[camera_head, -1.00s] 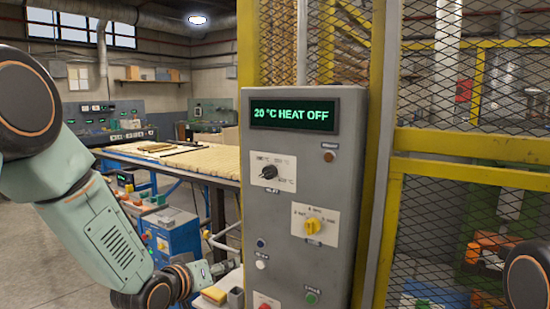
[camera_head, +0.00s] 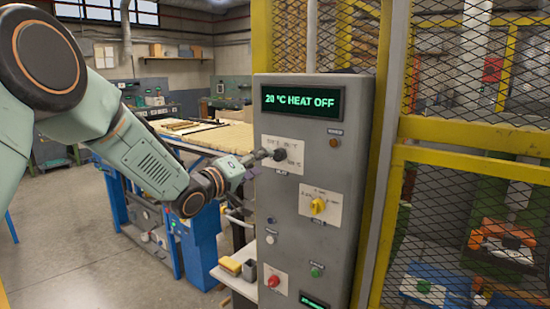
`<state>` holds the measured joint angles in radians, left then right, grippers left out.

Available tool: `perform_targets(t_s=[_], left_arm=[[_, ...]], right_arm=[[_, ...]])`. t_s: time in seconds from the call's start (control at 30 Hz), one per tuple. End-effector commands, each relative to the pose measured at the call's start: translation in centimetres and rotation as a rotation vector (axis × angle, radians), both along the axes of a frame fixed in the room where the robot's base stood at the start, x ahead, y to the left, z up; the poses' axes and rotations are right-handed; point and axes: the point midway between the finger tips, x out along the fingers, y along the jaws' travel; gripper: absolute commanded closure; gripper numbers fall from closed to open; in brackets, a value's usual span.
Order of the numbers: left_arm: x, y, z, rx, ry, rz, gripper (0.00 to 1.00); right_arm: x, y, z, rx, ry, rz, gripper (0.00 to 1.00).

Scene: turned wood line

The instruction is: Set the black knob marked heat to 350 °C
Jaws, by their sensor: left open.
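The black heat knob (camera_head: 281,155) sits on a white dial plate on the upper front of the grey control panel (camera_head: 281,208). Its pointer direction is too small to read. The panel display (camera_head: 301,102) shows "20 °C HEAT OFF" in green. My left gripper (camera_head: 264,153) is open, with its fingers pointing right at the knob's left side. I cannot tell whether they touch it. My right gripper is out of view.
Below the knob are a yellow knob (camera_head: 317,206), a red button (camera_head: 273,280) and a green button (camera_head: 316,271). A small shelf with a yellow block (camera_head: 231,265) is at the panel's lower left. A yellow-framed mesh fence (camera_head: 465,180) stands right of the panel.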

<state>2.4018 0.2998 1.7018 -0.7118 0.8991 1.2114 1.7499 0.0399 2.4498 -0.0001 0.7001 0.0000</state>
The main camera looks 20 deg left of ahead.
Motion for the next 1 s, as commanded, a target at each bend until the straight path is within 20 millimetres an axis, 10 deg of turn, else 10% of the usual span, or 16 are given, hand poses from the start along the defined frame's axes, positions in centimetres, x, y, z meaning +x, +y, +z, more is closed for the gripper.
perform_targets(t_s=[0.43, 1.0], left_arm=[[4.9, -2.3, 0.1, 0.003, 0.000, -0.003, 0.44], [5.4, -2.6, 0.0, 0.001, 0.000, -0.002, 0.57]], right_arm=[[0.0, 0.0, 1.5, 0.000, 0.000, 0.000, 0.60], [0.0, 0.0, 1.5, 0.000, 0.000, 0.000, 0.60]])
